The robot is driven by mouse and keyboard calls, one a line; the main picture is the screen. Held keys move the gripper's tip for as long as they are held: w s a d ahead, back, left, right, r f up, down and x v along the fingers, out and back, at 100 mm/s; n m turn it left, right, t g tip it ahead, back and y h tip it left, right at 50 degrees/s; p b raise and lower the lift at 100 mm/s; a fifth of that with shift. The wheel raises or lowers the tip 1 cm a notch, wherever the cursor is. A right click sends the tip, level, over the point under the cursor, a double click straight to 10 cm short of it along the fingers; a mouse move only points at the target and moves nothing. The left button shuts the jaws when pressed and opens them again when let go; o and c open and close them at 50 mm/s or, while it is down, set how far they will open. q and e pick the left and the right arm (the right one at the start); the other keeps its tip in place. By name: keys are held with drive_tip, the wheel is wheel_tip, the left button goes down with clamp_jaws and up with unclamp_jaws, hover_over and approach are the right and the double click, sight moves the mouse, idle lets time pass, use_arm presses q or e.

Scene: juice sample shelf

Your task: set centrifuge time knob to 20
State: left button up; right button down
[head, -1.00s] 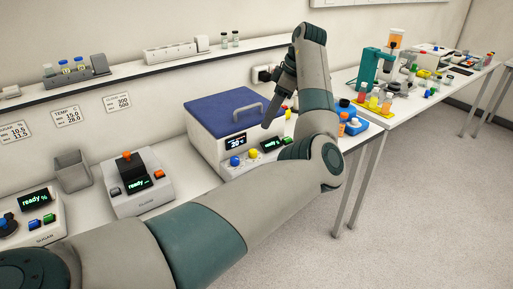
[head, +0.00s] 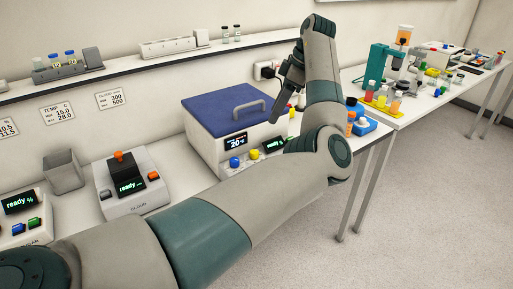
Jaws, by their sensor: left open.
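A white machine with a blue lid and a grey handle (head: 228,112) stands on the bench in the middle. Its front has a small display (head: 236,142) that appears to read 20 °C, a blue knob (head: 234,162), a yellow knob (head: 254,154) and a second display reading "ready" (head: 273,145). No knob label is legible, so I cannot tell which sets time. My left gripper (head: 278,108) is open and points down beside the machine's right end, apart from the knobs. My left forearm hides part of the machine's lower right front. My right gripper is out of view.
The cloud meter (head: 132,205) and an open grey box (head: 63,172) stand to the left. A wall shelf (head: 120,68) with vial racks runs behind. A second bench lies further right.

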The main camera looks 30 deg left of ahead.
use_arm(q)
drive_tip(key=p, duration=0.2)
approach(254, 151)
drive_tip(key=p+x, duration=0.2)
drive_tip(key=x, duration=0.5)
drive_tip(key=shift+a+f+p, duration=0.2)
drive_tip(key=shift+f+p, duration=0.1)
drive_tip(key=shift+f, duration=0.35)
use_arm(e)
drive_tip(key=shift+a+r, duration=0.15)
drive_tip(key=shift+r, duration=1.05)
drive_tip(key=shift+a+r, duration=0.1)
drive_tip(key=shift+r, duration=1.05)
use_arm(q)
drive_tip(key=c, duration=1)
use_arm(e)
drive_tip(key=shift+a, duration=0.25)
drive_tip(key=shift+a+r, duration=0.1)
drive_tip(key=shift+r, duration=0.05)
